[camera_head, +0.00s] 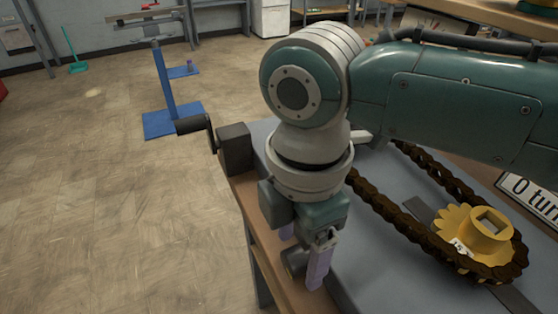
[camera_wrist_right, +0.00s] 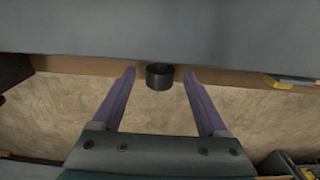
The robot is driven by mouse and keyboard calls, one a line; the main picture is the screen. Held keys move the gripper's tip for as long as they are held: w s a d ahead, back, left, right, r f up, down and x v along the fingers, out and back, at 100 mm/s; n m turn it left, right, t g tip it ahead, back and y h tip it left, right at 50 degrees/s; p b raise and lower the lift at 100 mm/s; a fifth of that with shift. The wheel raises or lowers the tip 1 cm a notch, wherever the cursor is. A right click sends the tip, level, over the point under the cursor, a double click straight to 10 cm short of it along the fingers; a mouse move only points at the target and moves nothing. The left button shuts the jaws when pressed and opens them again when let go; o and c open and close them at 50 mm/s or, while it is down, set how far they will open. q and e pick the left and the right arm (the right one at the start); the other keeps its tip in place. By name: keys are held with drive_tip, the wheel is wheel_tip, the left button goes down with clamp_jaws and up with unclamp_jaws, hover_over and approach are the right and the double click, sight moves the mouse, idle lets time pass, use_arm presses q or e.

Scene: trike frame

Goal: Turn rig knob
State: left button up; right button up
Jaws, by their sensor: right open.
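The knob (camera_wrist_right: 160,77) is a short dark cylinder at the edge of the grey rig top, seen in the right wrist view. In the head view it shows as a grey round end (camera_head: 294,262) by my right fingers, partly hidden by them. My right gripper (camera_head: 303,263) points down at the table's edge, with its purple fingers apart. In the wrist view the knob lies between the two fingertips (camera_wrist_right: 159,72), with a gap on each side. I cannot tell whether the fingertips reach past it. My left gripper is not in view.
A black box (camera_head: 235,149) with a crank handle (camera_head: 197,127) stands at the table's corner, left of my right wrist. A yellow sprocket (camera_head: 464,232) with a dark chain (camera_head: 395,216) lies on the grey top (camera_head: 350,268).

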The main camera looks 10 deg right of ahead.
drive_tip(key=shift+f, duration=0.6)
clamp_jaws()
